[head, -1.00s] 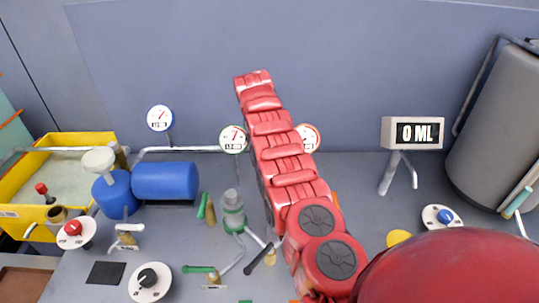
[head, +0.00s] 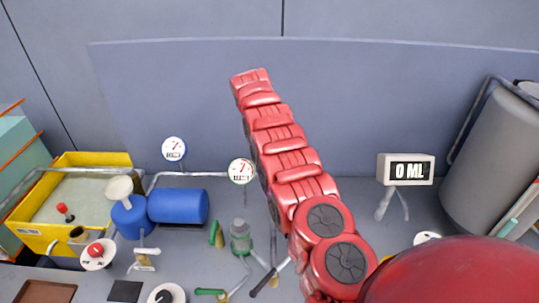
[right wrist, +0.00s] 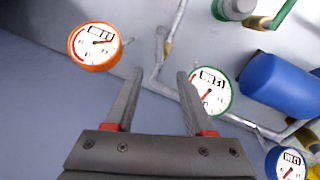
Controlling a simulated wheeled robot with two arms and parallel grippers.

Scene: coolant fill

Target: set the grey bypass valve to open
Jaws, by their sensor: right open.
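A dark grey lever (head: 264,283) shows low in the head view, beside the green-grey pump (head: 240,238), and looks like the grey bypass valve's handle. My red arm passes close to its right and may hide part of it. In the right wrist view a grey bar beside a brass fitting (right wrist: 168,46) on a pipe may be this valve; its setting cannot be read. My right gripper (right wrist: 158,72) is open and empty, its fingers pointing towards the pipe. It is not visible in the head view. My left gripper is not in view.
A green-rimmed gauge (right wrist: 210,92) is close to the right finger, and an orange-rimmed gauge (right wrist: 96,46) is at the left. Two green-handled valves (head: 215,234) and a blue tank (head: 178,206) stand left of the arm. A display (head: 406,169) reads 0 ML.

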